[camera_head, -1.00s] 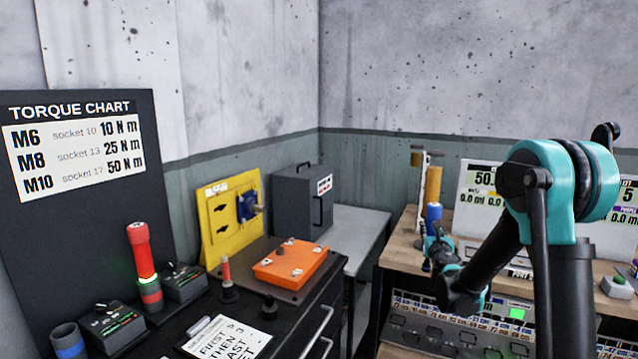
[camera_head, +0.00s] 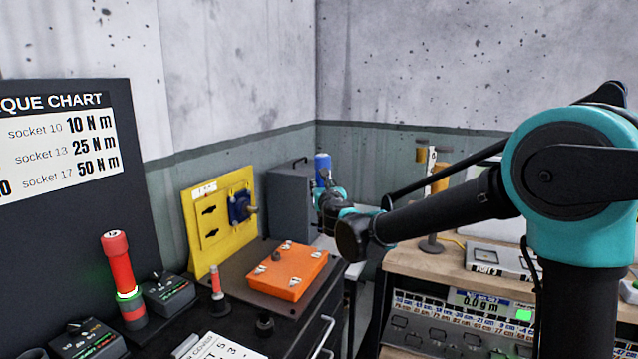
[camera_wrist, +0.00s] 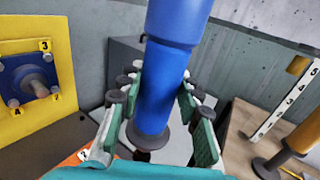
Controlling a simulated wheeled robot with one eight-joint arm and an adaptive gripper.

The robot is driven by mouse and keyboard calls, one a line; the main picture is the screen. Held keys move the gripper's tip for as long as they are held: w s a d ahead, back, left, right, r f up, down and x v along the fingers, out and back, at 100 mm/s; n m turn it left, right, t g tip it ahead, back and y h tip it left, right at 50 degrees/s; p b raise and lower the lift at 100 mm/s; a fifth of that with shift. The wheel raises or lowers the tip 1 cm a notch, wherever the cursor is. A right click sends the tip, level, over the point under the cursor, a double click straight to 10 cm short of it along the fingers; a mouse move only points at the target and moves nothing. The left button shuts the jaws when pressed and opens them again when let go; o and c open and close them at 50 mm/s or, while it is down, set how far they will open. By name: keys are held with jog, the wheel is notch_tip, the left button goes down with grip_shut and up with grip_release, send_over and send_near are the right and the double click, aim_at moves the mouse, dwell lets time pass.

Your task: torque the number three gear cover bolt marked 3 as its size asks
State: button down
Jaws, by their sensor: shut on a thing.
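My gripper (camera_head: 326,192) is shut on a blue cylindrical tool (camera_wrist: 165,75), held upright above the bench; its blue top also shows in the head view (camera_head: 322,162). An orange cover (camera_head: 290,272) with several bolts and small white labels lies on a dark plate to the left of and below my gripper. One orange corner with a label 2 (camera_wrist: 84,155) shows low in the wrist view. A blue flange (camera_wrist: 34,82) on a yellow panel (camera_head: 205,228) has bolts at its corners, with a label 3 (camera_wrist: 44,45) at its upper right. The torque chart (camera_head: 60,145) is partly cut off.
A red tool (camera_head: 116,265) stands upright in a holder at left, between black boxes. A small red-tipped post (camera_head: 216,282) stands before the orange cover. A grey cabinet (camera_head: 288,195) is behind. A wooden bench (camera_head: 430,262) with posts is at right.

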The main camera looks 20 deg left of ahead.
jog(key=shift+s+a+r, duration=0.2)
jog(key=shift+a, duration=0.15)
jog(key=shift+s+f, duration=0.1)
jog(key=shift+f, duration=3.05)
jog(key=shift+d+f, duration=0.1)
jog(key=shift+f, duration=1.05)
jog(key=shift+r, duration=0.15)
dwell(0.6)
jog(key=shift+r, duration=2.4)
